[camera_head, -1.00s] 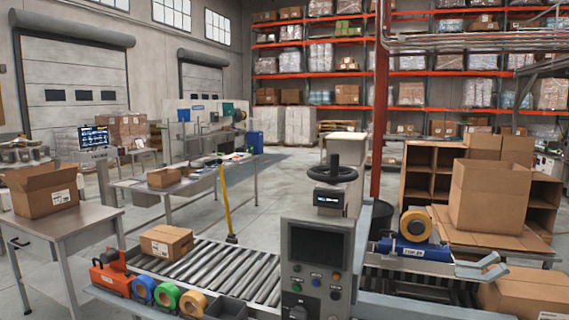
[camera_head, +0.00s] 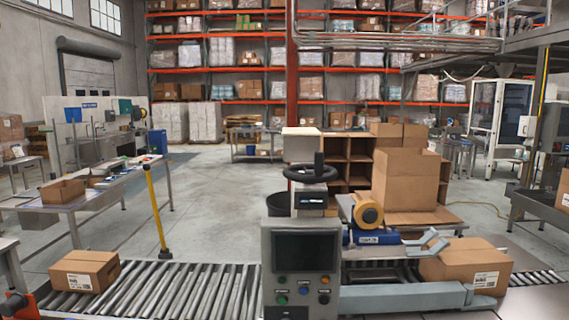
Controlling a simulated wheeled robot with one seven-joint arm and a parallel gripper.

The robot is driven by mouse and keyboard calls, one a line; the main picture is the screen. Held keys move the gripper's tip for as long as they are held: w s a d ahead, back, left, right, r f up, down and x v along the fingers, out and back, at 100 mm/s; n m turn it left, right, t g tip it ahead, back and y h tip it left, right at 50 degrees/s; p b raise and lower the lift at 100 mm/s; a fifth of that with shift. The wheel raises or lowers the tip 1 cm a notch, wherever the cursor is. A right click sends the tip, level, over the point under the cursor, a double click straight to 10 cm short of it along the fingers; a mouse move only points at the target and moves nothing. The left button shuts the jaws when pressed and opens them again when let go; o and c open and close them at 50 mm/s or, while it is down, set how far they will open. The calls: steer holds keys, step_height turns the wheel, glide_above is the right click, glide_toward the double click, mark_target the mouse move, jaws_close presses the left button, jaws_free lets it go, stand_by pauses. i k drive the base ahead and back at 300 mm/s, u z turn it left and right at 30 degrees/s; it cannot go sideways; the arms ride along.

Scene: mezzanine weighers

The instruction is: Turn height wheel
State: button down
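The height wheel (camera_head: 311,174) is a black handwheel with a raised handle, mounted on top of a column behind a grey control panel (camera_head: 300,260). A small dark display (camera_head: 311,201) sits just below the wheel. The panel has a dark screen and several coloured buttons. Nothing is seen touching the wheel. My gripper is not in the head view.
A roller conveyor (camera_head: 180,290) carries a cardboard box (camera_head: 84,271) at left. Another box (camera_head: 465,265) is on the right. A blue tape machine (camera_head: 367,222) stands right of the wheel. A yellow post (camera_head: 157,210) stands behind the conveyor; floor beyond is open.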

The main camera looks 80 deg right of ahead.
mark_target(313, 173)
steer(key=z, duration=0.4)
steer(key=i, duration=0.75)
steer(key=z, duration=0.7)
